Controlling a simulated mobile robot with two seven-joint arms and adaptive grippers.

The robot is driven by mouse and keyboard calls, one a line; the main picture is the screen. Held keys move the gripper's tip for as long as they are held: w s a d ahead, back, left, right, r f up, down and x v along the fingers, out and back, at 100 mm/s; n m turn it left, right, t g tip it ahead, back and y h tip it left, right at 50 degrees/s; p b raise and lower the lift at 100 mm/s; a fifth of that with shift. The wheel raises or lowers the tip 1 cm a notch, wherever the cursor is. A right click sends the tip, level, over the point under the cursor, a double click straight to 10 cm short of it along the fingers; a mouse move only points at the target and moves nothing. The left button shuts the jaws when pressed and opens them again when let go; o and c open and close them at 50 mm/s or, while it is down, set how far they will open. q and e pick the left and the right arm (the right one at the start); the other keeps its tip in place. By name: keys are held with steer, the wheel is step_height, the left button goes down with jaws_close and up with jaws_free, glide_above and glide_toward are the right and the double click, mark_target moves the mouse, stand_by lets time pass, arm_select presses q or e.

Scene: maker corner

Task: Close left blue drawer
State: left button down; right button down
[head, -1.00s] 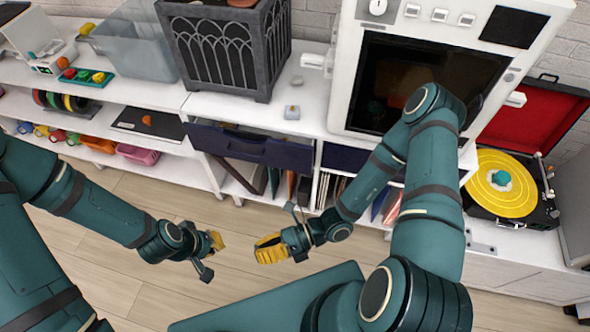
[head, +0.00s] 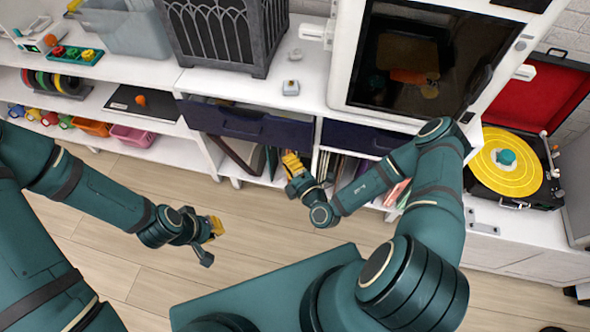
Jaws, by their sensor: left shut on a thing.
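The left blue drawer (head: 245,125) is the dark navy drawer under the white counter, left of centre. It sticks out a little from the cabinet, with a dark gap along its top. My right gripper (head: 291,160) has its yellow fingers at the lower right of this drawer's front. I cannot tell whether they touch it, or whether they are open. My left gripper (head: 216,227) is over the floor in front of the cabinet, apart from the drawer. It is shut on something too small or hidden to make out.
A second navy drawer (head: 358,137) sits to the right, looking flush. Below are shelves with records and folders (head: 345,170). A dark planter (head: 228,40) and a small white block (head: 290,87) stand on the counter. A record player (head: 508,165) is at right. The wooden floor is clear.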

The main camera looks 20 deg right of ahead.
mark_target(289, 129)
steer(key=w, duration=0.2)
steer(key=w+b, duration=0.1)
steer(key=w, duration=0.3)
steer(key=shift+w+d, duration=0.35)
steer(key=shift+d, duration=0.05)
steer(key=shift+w+d+b, duration=0.25)
steer(key=shift+w+b, duration=0.1)
steer(key=shift+w, duration=0.05)
steer(key=shift+w+d+p, duration=0.3)
steer(key=shift+w+d, duration=0.5)
steer(key=shift+w, duration=0.3)
steer(key=shift+w+d+p, duration=0.25)
steer(key=shift+w+d, duration=0.5)
steer(key=shift+w, duration=0.35)
